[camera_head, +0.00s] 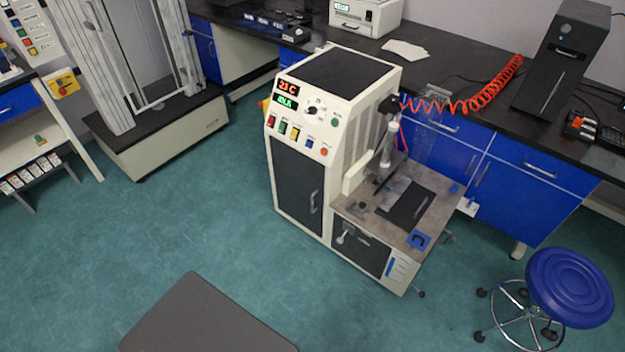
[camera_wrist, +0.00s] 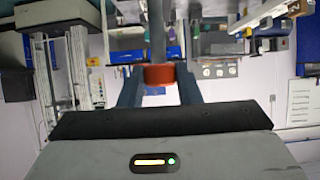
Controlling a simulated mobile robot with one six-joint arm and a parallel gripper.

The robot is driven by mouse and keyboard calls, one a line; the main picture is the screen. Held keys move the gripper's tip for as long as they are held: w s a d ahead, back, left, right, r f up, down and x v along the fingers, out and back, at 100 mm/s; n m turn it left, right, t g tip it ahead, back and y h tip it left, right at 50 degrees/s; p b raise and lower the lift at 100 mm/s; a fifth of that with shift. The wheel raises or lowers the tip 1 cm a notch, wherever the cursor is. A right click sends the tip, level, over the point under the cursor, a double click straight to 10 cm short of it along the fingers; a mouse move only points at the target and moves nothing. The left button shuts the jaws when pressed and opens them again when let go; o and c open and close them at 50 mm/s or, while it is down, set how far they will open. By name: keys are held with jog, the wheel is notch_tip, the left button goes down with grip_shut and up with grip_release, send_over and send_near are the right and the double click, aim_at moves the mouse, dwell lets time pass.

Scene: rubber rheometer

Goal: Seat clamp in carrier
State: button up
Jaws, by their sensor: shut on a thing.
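My gripper (camera_wrist: 159,68) shows in the wrist view, its two dark fingers shut on a reddish-brown round piece (camera_wrist: 158,75). A grey rod (camera_wrist: 158,40) runs up from this piece to the top of the picture. I take the held piece to be the clamp; its far side is hidden by the fingers. In the head view the rheometer (camera_head: 325,140) is a cream and black cabinet with a worktop (camera_head: 350,208) at its right. An upright pale cylinder (camera_head: 388,145) stands over the worktop. I cannot tell which part is the carrier. My gripper cannot be made out in the head view.
A black plate (camera_head: 408,205) and a blue-framed piece (camera_head: 419,240) lie on the worktop. A red coiled hose (camera_head: 470,102) hangs behind it. A blue stool (camera_head: 568,287) stands at the lower right. The green floor before the cabinet is mostly clear.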

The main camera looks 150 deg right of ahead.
jog(key=shift+r+p, duration=1.95)
jog(key=shift+r, duration=0.45)
jog(key=shift+f, duration=0.1)
